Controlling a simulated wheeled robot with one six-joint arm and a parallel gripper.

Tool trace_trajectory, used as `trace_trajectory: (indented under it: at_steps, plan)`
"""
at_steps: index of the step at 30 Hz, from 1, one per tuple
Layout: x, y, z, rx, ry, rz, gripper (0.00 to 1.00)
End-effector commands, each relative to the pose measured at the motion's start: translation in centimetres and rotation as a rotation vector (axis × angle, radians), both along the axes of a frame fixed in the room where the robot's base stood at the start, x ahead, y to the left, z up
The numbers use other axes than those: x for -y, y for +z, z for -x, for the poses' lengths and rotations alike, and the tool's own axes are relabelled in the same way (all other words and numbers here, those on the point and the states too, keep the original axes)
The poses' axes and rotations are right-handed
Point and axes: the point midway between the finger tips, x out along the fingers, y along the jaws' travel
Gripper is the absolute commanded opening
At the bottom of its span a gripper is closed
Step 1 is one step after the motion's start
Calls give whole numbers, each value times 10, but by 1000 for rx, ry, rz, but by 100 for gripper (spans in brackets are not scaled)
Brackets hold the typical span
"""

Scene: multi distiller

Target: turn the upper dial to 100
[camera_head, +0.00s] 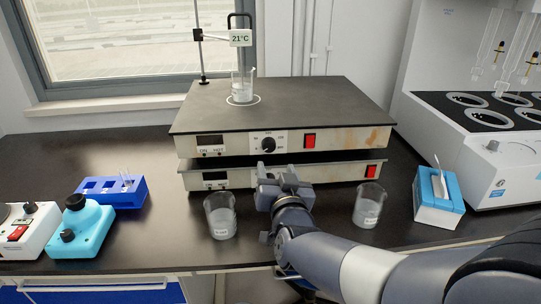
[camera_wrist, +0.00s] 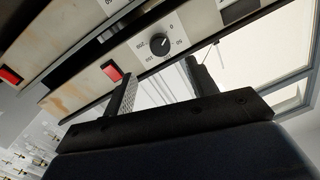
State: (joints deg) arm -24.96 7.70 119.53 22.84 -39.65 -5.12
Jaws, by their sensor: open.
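Two flat hot plates are stacked on the dark bench. The upper hot plate (camera_head: 270,108) carries the upper dial (camera_head: 268,144), a round black knob on a white scale plate on its front. The upper dial also shows in the wrist view (camera_wrist: 159,44), with numbers around it; its exact setting is too small to tell. My gripper (camera_head: 278,180) is in front of the stack, below the upper dial and apart from it. In the wrist view my gripper (camera_wrist: 160,80) has its two fingers spread, with nothing between them. The lower plate's dial is hidden behind my gripper in the head view.
A beaker (camera_head: 242,88) stands on the upper plate beside a stand with a 21°C display (camera_head: 240,38). Beakers stand left (camera_head: 220,216) and right (camera_head: 369,205) of my gripper. A red switch (camera_head: 309,141) is right of the dial. A blue rack (camera_head: 112,191) is at left.

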Motion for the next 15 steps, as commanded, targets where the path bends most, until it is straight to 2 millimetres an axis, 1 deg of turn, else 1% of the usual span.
trace_trajectory:
  at_steps: [1, 9, 15]
  plan:
    - [-1, -1, -9, -1, -2, 0, 55]
    - [-10, -1, -56, -3, 0, 2, 55]
    - [-15, 0, -81, -2, -1, 1, 55]
